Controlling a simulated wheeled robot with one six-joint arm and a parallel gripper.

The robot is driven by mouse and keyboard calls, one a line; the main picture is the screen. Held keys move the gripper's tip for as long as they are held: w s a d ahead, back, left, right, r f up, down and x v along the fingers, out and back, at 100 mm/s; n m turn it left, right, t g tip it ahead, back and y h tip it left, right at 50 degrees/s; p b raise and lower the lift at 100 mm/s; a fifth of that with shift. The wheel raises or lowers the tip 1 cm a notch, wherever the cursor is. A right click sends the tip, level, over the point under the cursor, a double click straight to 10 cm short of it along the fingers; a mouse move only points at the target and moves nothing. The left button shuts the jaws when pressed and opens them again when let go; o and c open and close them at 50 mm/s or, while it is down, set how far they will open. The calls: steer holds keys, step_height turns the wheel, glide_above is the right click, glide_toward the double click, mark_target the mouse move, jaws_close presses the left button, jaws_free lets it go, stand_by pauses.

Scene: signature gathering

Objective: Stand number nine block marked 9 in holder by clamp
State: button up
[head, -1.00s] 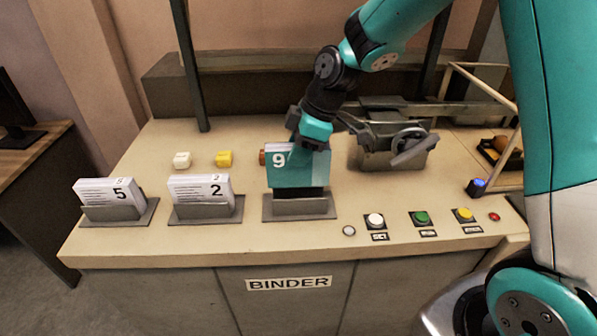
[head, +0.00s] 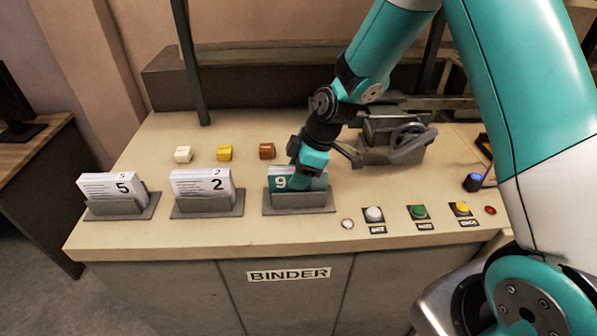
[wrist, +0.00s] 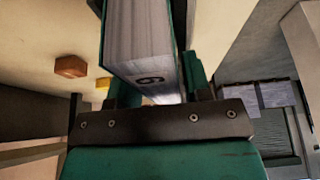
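The teal block marked 9 (head: 281,182) stands in the rightmost grey holder (head: 300,203), its lower part hidden behind the holder's front lip. The clamp (head: 395,140), a grey vise-like device, is behind and to the right of it. My gripper (head: 312,170) is at the top of the block from behind. In the wrist view the block (wrist: 142,45) lies between the two fingers of my gripper (wrist: 160,95), which appear shut on it. Whether the block touches the holder's bottom is hidden.
A white block marked 5 (head: 110,187) and one marked 2 (head: 202,184) stand in holders to the left. White (head: 183,154), yellow (head: 224,152) and brown (head: 267,151) small pieces lie behind. Several buttons (head: 418,212) line the right front.

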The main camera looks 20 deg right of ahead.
steer(key=shift+o, duration=0.7)
steer(key=shift+r, duration=0.1)
steer(key=shift+r, duration=0.2)
steer(key=b+v, duration=0.3)
steer(key=v, duration=0.8)
steer(key=shift+s+r, duration=0.1)
steer(key=shift+r, duration=0.1)
steer(key=s+a+r+m, duration=0.1)
steer(key=s+a+m, duration=0.1)
steer(key=s, duration=0.5)
steer(key=s+a+r+m+g, duration=0.1)
steer(key=s+a+r+m, duration=0.1)
steer(key=s, duration=0.6)
steer(key=s+a+r+m, duration=0.1)
steer(key=s+a+m, duration=0.2)
steer(key=s, duration=0.5)
steer(key=shift+a+r, duration=0.4)
steer(key=shift+a, duration=0.4)
steer(key=shift+s+f+b, duration=0.1)
steer(key=shift+s+b, duration=0.05)
steer(key=shift+b, duration=0.2)
